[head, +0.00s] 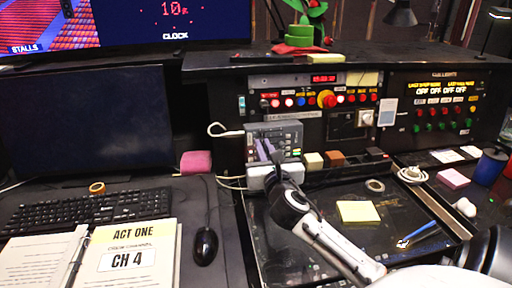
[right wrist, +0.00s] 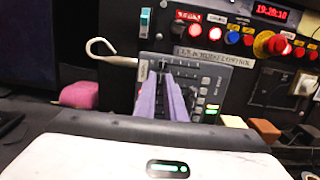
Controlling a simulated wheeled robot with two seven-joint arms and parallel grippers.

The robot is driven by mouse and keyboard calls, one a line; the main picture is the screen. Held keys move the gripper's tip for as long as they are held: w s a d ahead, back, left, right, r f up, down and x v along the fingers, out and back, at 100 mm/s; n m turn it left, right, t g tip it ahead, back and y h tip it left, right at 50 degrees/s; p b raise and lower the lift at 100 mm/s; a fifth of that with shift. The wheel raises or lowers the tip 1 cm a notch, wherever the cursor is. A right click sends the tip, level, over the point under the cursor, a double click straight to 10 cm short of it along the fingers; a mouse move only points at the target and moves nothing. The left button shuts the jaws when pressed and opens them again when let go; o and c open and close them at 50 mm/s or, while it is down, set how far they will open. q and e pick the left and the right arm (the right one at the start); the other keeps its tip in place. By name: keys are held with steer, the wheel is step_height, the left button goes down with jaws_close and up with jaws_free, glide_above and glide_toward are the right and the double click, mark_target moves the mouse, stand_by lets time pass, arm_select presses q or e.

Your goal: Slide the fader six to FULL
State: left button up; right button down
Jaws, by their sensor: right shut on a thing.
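The grey fader panel (head: 291,131) stands upright in the console, in the middle of the head view. It also shows in the right wrist view (right wrist: 208,78), with dark slots, small knobs and coloured buttons on its right side. My right gripper (head: 264,145) reaches up to the panel's left part. In the right wrist view its two purple fingers (right wrist: 163,74) are shut on a fader cap at the upper left of the panel. The fingers mostly hide the cap, and I cannot read its number. My left gripper is in neither view.
A white hook (right wrist: 100,48) sticks out left of the panel. A red mushroom button (head: 327,99) and lit buttons are above right. A pink block (head: 196,162) lies left, and yellow notes (head: 358,212) lie on the black tray. A mouse (head: 205,246) and keyboard (head: 85,212) are left.

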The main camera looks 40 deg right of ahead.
steer(key=shift+a, duration=0.15)
steer(key=c, duration=2.1)
jaws_free()
steer(key=shift+w, duration=0.1)
steer(key=b+v, duration=0.1)
steer(key=v, duration=0.9)
steer(key=shift+a, duration=0.15)
